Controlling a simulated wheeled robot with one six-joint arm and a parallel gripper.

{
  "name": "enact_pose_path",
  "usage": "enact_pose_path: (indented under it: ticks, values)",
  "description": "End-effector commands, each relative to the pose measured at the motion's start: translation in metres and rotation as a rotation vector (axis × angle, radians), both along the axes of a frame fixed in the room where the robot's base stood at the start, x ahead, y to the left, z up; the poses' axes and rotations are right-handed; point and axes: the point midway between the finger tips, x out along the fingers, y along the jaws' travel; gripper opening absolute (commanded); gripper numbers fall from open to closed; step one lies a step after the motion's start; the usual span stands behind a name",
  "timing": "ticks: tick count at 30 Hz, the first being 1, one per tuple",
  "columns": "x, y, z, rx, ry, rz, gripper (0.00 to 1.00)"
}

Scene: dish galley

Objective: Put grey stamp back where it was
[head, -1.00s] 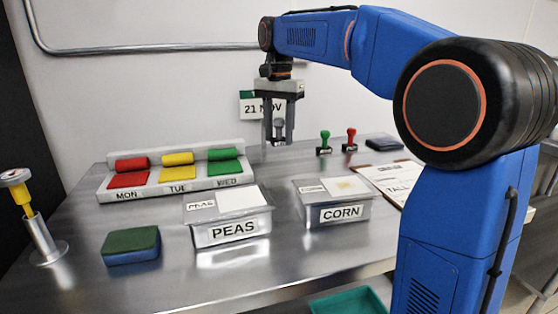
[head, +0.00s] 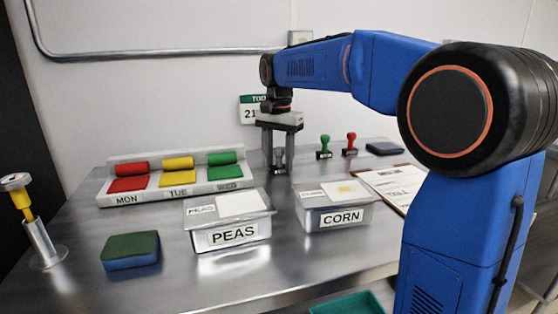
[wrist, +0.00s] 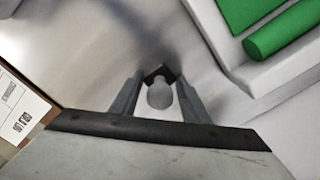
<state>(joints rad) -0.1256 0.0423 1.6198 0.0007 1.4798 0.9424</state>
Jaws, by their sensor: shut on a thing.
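The grey stamp (head: 279,158) is between the fingers of my gripper (head: 278,166), with its dark base down. My gripper is shut on it, low over the steel table behind the PEAS and CORN tubs. In the wrist view the stamp's round grey knob (wrist: 160,94) sits between the fingertips (wrist: 160,86). I cannot tell whether its base touches the table. A green stamp (head: 324,147) and a red stamp (head: 350,144) stand upright in a row to the right of my gripper.
The label holder with MON, TUE and WED pads (head: 130,197) is left of my gripper. The PEAS tub (head: 229,232) and CORN tub (head: 340,217) stand in front. A dark ink pad (head: 384,148) and clipboard (head: 405,194) lie right. A sponge (head: 130,250) is front left.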

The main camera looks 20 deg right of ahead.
Motion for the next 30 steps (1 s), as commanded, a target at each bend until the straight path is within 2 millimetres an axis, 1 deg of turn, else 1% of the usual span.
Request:
enact_pose_path:
  ticks: [1, 2, 3, 4, 13, 17, 20, 30]
  values:
    - [0.0, 0.0, -0.001, 0.0, 0.0, 0.0, 0.28]
    - [0.0, 0.0, -0.001, 0.0, 0.0, 0.0, 0.47]
    - [0.0, 0.0, -0.001, 0.0, 0.0, 0.0, 0.56]
    - [0.0, 0.0, -0.001, 0.0, 0.0, 0.0, 0.61]
    - [0.0, 0.0, 0.0, 0.0, 0.0, 0.0, 0.61]
    - [0.001, 0.0, 0.008, 0.0, -0.001, 0.0, 0.61]
    - [0.001, 0.0, 0.021, 0.001, -0.002, 0.0, 0.61]
    - [0.001, 0.0, 0.086, 0.0, -0.001, 0.0, 0.61]
